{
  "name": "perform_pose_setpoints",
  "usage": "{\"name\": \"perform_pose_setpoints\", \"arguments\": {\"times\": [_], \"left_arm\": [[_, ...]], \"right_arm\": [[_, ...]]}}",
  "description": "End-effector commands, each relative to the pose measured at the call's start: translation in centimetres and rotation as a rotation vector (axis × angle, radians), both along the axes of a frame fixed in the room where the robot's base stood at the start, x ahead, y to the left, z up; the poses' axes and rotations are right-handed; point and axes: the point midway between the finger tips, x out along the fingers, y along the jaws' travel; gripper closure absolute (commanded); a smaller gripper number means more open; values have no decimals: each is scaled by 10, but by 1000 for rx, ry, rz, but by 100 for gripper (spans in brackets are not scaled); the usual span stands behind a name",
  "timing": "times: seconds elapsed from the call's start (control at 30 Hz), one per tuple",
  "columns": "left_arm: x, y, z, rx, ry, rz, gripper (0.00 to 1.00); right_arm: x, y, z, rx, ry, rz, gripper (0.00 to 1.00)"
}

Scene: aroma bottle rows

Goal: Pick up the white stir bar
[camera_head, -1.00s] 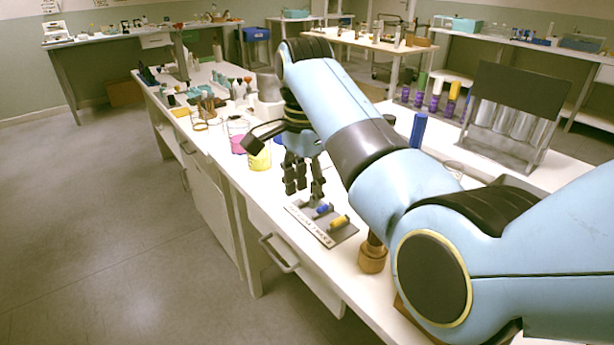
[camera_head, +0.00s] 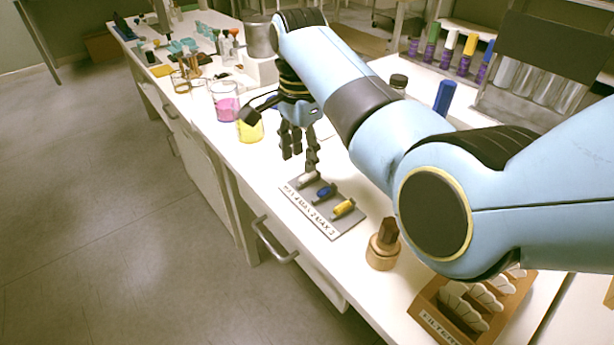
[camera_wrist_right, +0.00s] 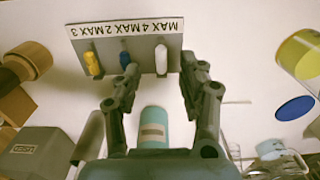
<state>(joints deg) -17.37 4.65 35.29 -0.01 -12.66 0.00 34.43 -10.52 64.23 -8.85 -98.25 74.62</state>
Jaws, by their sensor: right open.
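The white stir bar (camera_head: 308,178) lies on a grey holder plate (camera_head: 345,225) with a printed label, beside a blue stir bar (camera_head: 324,191) and a yellow stir bar (camera_head: 343,208). In the right wrist view the white bar (camera_wrist_right: 161,59) shows whole, at the right end of the holder (camera_wrist_right: 143,63). My right gripper (camera_head: 300,158) points down just above the white-bar end of the holder. Its fingers are apart, and in the wrist view the white bar appears just beyond the gap between the fingertips (camera_wrist_right: 159,77). Nothing is held. My left gripper is not seen.
Beakers with pink (camera_head: 226,108) and yellow (camera_head: 250,130) contents stand behind the gripper. A round wooden piece (camera_head: 382,252) stands right of the holder, with a brown filter box (camera_head: 440,318) nearer. A blue cylinder (camera_head: 445,97) stands at the back right. The bench's front edge is close.

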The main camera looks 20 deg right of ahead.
Motion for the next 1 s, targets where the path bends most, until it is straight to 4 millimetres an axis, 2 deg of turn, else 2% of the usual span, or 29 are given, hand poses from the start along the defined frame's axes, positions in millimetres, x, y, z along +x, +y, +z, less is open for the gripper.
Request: {"name": "perform_pose_setpoints", "arguments": {"times": [0.33, 0.63, 0.93, 1.0], "left_arm": [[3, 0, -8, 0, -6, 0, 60], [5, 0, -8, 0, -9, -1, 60], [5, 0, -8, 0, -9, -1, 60], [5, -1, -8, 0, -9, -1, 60]], "right_arm": [[3, -4, -48, 0, 2, 0, 59], [3, -4, -53, 0, 0, -1, 59], [3, -4, -52, 1, 0, -1, 97], [3, -4, -52, 1, 0, 0, 100]]}}
